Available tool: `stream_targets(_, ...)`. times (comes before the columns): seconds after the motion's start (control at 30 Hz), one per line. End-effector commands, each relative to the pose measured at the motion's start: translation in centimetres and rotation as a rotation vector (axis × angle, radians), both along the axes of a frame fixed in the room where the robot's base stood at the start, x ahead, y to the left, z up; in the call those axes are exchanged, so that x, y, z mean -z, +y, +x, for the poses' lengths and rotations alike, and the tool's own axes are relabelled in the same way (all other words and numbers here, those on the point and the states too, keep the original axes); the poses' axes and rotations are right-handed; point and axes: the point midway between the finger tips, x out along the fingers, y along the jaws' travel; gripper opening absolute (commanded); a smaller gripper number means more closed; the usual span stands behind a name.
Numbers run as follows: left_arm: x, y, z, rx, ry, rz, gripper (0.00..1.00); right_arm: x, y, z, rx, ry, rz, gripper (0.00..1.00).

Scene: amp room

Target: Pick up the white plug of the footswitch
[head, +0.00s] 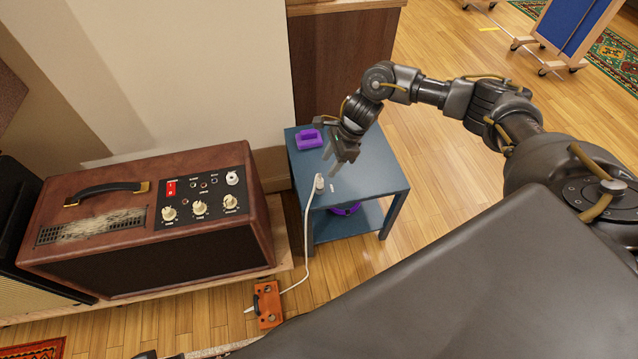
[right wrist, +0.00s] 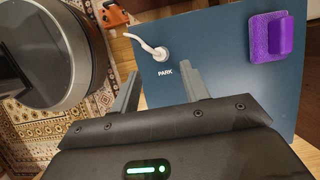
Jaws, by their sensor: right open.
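The white plug (head: 319,183) stands on the blue side table (head: 375,178) near its left edge, with a white cable running down to the floor. In the right wrist view the plug (right wrist: 160,53) sits above the PARK label, in front of the fingers. The cable leads to the orange-brown footswitch (head: 268,304) on the floor. My right gripper (head: 341,162) is open above the table, just up and right of the plug in the head view. In the right wrist view its fingers (right wrist: 160,88) are apart with nothing between them.
A purple block with a handle (head: 309,139) lies at the back of the table, also in the right wrist view (right wrist: 268,38). A brown amplifier (head: 150,220) with knobs stands to the left. A purple item (head: 345,209) is on the lower shelf.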

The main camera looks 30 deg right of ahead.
Motion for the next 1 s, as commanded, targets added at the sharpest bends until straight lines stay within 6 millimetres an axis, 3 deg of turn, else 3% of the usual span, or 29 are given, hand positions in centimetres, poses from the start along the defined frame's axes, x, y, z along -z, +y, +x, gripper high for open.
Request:
stream_targets(0.2,-0.2,-0.7,1.3,0.020,-0.075,-0.015,0.39,3.1,1.3,0.3,0.000,0.002,0.001,0.45)
stream_targets(0.47,-0.3,-1.0,1.8,0.027,-0.098,-0.020,0.39,3.9,1.6,0.4,0.002,0.000,0.001,0.45)
stream_targets(0.8,-0.8,-1.9,3.4,0.053,-0.195,-0.041,0.39,8.1,3.1,0.6,0.002,0.002,0.001,0.45)
stream_targets(1.0,-1.0,-2.1,3.7,0.058,-0.214,-0.045,0.39,8.6,3.3,0.7,0.002,0.000,0.001,0.45)
